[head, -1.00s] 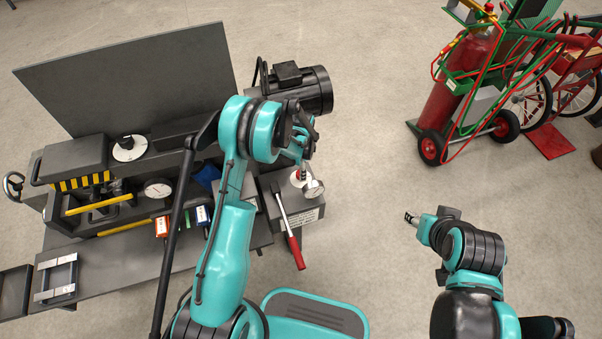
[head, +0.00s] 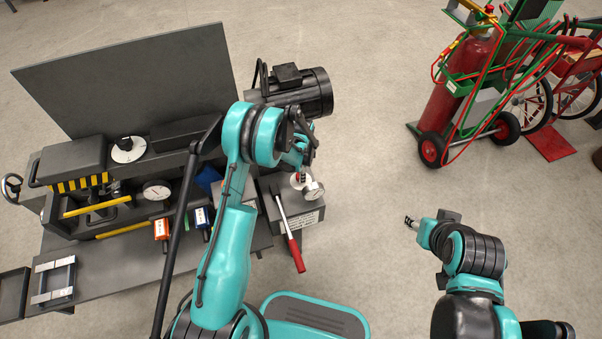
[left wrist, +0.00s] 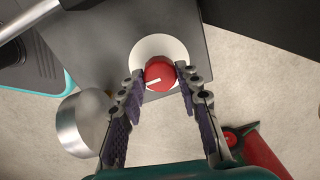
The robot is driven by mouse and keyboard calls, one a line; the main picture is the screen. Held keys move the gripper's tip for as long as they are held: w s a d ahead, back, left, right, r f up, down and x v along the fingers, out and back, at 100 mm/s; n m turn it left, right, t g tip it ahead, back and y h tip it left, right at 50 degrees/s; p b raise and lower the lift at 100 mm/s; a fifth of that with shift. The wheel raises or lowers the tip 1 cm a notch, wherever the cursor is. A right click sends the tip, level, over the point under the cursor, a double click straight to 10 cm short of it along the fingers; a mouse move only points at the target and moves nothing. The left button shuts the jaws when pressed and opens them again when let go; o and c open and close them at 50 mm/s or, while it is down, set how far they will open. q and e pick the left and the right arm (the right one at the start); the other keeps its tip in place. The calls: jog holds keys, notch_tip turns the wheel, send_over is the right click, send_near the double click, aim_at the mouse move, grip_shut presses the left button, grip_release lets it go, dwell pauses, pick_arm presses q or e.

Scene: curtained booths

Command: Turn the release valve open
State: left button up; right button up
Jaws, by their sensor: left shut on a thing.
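The release valve is a red knob (left wrist: 160,74) with a white pointer mark, on a round white plate (left wrist: 168,47) on top of a dark grey block. In the left wrist view my left gripper (left wrist: 160,80) has a finger on each side of the knob, shut on it. In the head view my left gripper (head: 299,172) is at the grey block (head: 296,216), and my arm mostly hides the knob. My right gripper (head: 411,221) hangs over bare floor, apart from everything; its fingers are too small to read.
A lever with a red handle (head: 295,252) leans along the block. A motor (head: 300,92) stands behind, and a press bench (head: 110,275) lies left. A red cylinder on a trolley (head: 462,85) stands back right.

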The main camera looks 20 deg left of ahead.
pick_arm(q)
jog(key=shift+n, duration=0.3)
jog(key=n+b, duration=0.1)
jog(key=n, duration=0.2)
jog(key=shift+f, duration=0.1)
jog(key=n+b, duration=0.1)
jog(key=n, duration=0.3)
jog(key=shift+n, duration=0.3)
jog(key=n, duration=0.3)
jog(key=shift+n+b, duration=0.3)
jog(key=shift+n+g, duration=0.3)
jog(key=shift+n, duration=1.8)
jog(key=o, duration=1.2)
jog(key=shift+c, duration=0.2)
